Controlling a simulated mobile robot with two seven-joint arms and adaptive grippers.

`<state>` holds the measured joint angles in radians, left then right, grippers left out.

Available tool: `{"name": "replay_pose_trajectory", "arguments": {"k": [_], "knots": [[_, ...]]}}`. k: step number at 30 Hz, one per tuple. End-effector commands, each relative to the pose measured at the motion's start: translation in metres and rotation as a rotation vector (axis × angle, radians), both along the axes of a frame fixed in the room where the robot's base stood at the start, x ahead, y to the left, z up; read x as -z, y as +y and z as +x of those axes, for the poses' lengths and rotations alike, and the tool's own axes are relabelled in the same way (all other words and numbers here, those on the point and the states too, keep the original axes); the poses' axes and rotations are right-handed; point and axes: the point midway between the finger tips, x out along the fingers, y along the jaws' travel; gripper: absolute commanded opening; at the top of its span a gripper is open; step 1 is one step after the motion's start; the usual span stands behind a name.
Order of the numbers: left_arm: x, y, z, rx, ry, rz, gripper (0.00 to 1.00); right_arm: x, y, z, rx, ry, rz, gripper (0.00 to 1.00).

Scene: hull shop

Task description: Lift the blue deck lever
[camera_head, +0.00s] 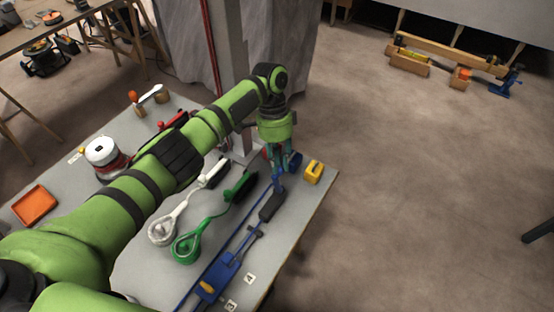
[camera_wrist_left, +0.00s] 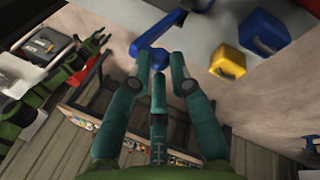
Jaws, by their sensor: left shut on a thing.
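The blue deck lever (camera_head: 280,182) is a long blue piece lying along the right side of the grey table, with a dark block partway along it. Its upper end is at my left gripper (camera_head: 277,161), which points down over the table. In the left wrist view the lever's blue bent end (camera_wrist_left: 148,52) sits between the teal fingertips of my left gripper (camera_wrist_left: 160,78), which are shut on it. The fingers hide part of that end. My right gripper (camera_wrist_left: 97,40) shows small at the left of the wrist view, fingers spread and empty; the head view does not show it.
A yellow block (camera_head: 313,172) stands close right of my left gripper, and a blue block (camera_head: 294,160) is beside it. Green (camera_head: 188,246) and white (camera_head: 163,230) looped levers lie to the left. An orange tray (camera_head: 35,205) is at far left.

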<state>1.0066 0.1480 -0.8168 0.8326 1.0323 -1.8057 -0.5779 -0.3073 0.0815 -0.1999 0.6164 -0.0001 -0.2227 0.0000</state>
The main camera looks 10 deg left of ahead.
Motion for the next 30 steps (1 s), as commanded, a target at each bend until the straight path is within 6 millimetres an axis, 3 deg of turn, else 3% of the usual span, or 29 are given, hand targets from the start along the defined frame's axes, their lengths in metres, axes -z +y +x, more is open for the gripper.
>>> {"name": "replay_pose_trajectory", "arguments": {"k": [1, 3, 4, 5, 6, 16, 30], "knots": [[0.019, -0.004, -0.006, -0.007, 0.009, -0.001, 0.00, 0.003, 0.000, 0.000, 0.000, 0.001, 0.000, 0.40], [0.019, -0.004, -0.006, -0.007, 0.009, -0.001, 0.00, 0.003, 0.000, 0.000, 0.000, 0.000, 0.000, 0.40], [0.019, -0.004, -0.006, -0.007, 0.009, -0.001, 0.33, 0.003, 0.001, 0.000, 0.000, 0.000, 0.001, 0.40], [0.019, -0.004, -0.006, -0.007, 0.010, -0.001, 0.45, 0.003, 0.001, 0.000, 0.000, -0.001, 0.001, 0.40], [0.019, -0.004, -0.006, -0.006, 0.010, -0.001, 0.46, 0.003, 0.002, 0.000, 0.001, -0.001, 0.002, 0.40], [0.019, -0.002, -0.006, -0.007, 0.008, 0.001, 0.48, 0.001, 0.004, 0.013, 0.000, -0.022, 0.006, 0.40], [0.011, 0.001, -0.003, -0.008, 0.005, 0.002, 0.46, 0.001, 0.000, 0.007, 0.000, -0.011, 0.000, 0.40]]}}
